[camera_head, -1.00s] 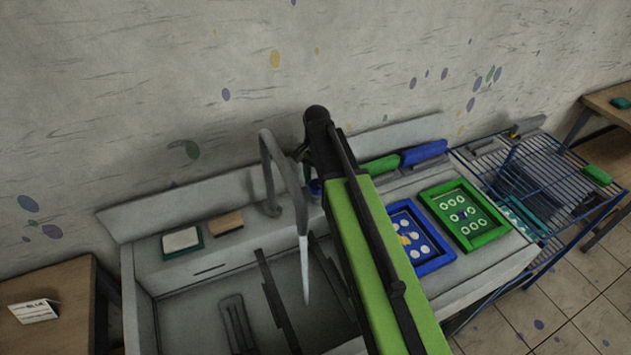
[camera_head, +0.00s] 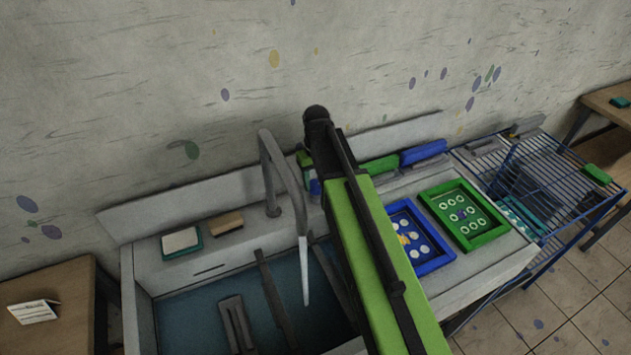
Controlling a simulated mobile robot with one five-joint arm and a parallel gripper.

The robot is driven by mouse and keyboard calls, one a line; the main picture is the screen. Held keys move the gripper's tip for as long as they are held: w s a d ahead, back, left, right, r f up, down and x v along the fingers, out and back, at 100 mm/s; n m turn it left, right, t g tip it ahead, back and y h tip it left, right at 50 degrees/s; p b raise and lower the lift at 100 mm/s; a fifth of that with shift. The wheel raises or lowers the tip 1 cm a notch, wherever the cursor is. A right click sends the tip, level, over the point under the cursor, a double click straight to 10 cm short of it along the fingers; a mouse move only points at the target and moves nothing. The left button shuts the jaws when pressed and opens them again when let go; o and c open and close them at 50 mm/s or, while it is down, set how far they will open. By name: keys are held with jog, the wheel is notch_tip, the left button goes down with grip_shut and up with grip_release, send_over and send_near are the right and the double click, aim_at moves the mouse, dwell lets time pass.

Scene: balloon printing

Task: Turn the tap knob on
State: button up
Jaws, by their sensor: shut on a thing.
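The grey tap (camera_head: 284,175) rises from the sink's back ledge and curves forward over the basin. A pale stream of water (camera_head: 305,275) runs down from its spout. The sink basin (camera_head: 190,320) has a blue tint across its floor, like standing water. My green and black arm (camera_head: 372,270) crosses in front of the sink to the right of the tap. My gripper is hidden behind this arm, so I cannot see its fingers. I cannot make out the tap knob.
Dark bars or tools (camera_head: 235,322) lie in the basin. A sponge (camera_head: 226,223) and a teal dish (camera_head: 181,243) sit left of the tap. Blue (camera_head: 440,262) and green frames (camera_head: 497,231) lie on the right counter. A blue wire rack (camera_head: 565,225) stands farther right.

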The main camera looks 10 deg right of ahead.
aim_at(316, 184)
jog(key=shift+n, duration=1.6)
jog(key=o, duration=1.4)
jog(key=shift+c, duration=0.2)
jog(key=shift+r, duration=0.1)
notch_tip(316, 184, up, 17)
jog(key=p, duration=1.7)
jog(key=shift+r, duration=0.15)
